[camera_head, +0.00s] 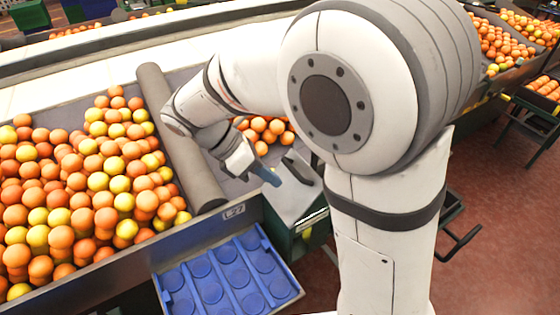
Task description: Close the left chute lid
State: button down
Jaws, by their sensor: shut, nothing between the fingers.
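My gripper (275,181) reaches down from the arm at the middle of the picture. Its blue fingertips are shut and hold nothing. They are close to a light grey plate (292,203) on top of a dark green box at the end of the chute, which may be the left chute lid. Whether the fingertips touch the plate cannot be told. A dark block (303,165) stands at the plate's far right edge. My arm hides much of the area to the right.
A wide bin of oranges (90,180) fills the left. A grey roller (180,135) divides it from a smaller orange pile (265,130). A blue tray with empty round pockets (228,280) is in front. More orange bins (500,45) stand at the upper right.

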aim_at(290, 169)
jog(key=w+a+r+n+t+h, duration=0.1)
jog(key=a+r+n+t+h, duration=0.1)
jog(key=a+t, duration=0.55)
jog(key=shift+g, duration=0.45)
jog(key=p+x, duration=0.1)
jog(key=x, duration=1.2)
jog(key=shift+w+d, duration=0.25)
jog(key=shift+d, duration=0.15)
jog(key=shift+p, duration=0.3)
